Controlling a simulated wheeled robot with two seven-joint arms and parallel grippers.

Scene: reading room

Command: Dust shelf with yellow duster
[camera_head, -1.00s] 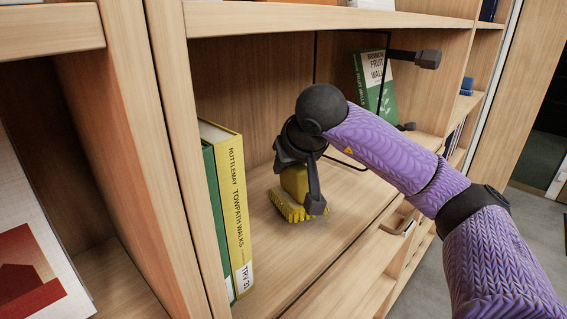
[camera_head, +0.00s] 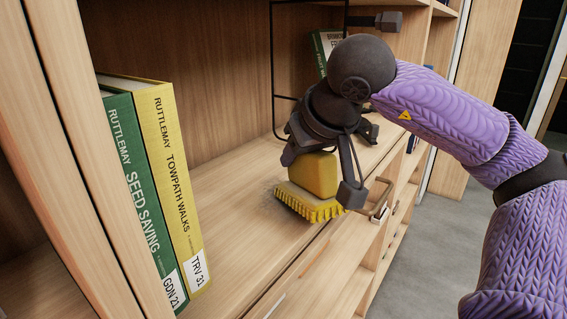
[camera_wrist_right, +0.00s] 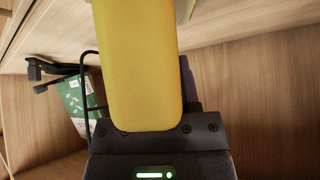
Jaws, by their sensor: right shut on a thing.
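The yellow duster (camera_head: 314,177), a block with a fringed underside, is held by my right gripper (camera_head: 327,172) near the front edge of the shelf (camera_head: 222,241). My right gripper is shut on the duster's block, and its fringe is at or just above the shelf board; I cannot tell if it touches. In the right wrist view the duster's yellow block (camera_wrist_right: 137,65) fills the middle, and the fringe is mostly out of sight. My left gripper is not in view.
A green book (camera_head: 142,205) and a yellow book (camera_head: 176,180) stand upright at the shelf's left. A black wire frame (camera_head: 272,75) and another green book (camera_head: 320,55) stand behind my gripper.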

